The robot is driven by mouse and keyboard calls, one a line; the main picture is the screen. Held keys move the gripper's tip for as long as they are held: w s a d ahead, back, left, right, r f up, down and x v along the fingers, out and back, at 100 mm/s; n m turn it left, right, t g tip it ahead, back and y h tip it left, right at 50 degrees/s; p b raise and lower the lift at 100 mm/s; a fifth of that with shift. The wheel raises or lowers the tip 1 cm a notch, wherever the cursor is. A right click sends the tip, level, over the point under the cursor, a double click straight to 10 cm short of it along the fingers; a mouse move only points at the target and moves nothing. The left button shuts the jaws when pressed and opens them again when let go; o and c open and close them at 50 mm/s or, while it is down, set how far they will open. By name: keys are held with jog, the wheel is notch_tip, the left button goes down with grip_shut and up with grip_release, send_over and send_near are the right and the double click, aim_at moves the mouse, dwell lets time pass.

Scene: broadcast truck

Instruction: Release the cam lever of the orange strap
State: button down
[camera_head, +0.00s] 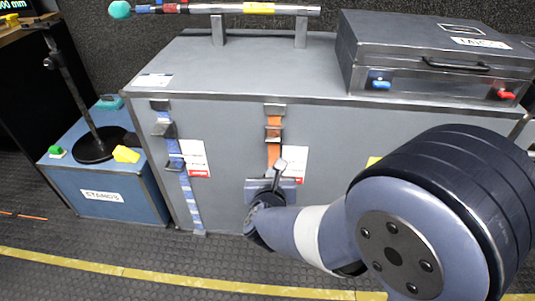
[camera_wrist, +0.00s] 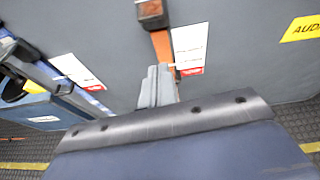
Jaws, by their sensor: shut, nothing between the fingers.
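The orange strap (camera_head: 274,152) hangs down the front of a large grey case. Its metal buckle (camera_head: 274,132) sits just below a top bracket. The buckle also shows at the top edge of the wrist view (camera_wrist: 152,14), with the strap (camera_wrist: 163,47) below it. My gripper (camera_head: 280,164) is in front of the strap, below the buckle, and hides the strap's lower part. In the wrist view my gripper's fingers (camera_wrist: 158,72) are together and empty, pointing up towards the strap. I cannot tell whether they touch it, or how the cam lever lies.
A blue patterned strap (camera_head: 180,165) with its own buckles hangs to the left. White-and-red labels (camera_head: 294,164) are beside the straps. A blue stand box (camera_head: 110,196) is on the floor at left. A grey lidded case (camera_head: 430,50) and a striped pole (camera_head: 258,8) are above.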

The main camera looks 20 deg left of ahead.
aim_at(273, 136)
jog(key=shift+w+a+f+m, duration=0.2)
jog(key=shift+a+f+m, duration=0.3)
jog(key=shift+f+m, duration=0.1)
jog(key=shift+w, duration=0.1)
jog(key=b+x, duration=0.2)
jog(key=x, duration=0.8)
notch_tip(273, 136, up, 4)
jog(key=shift+d+r, duration=0.1)
jog(key=shift+d, duration=0.05)
jog(key=shift+r+p, duration=0.15)
jog(key=shift+p, duration=0.55)
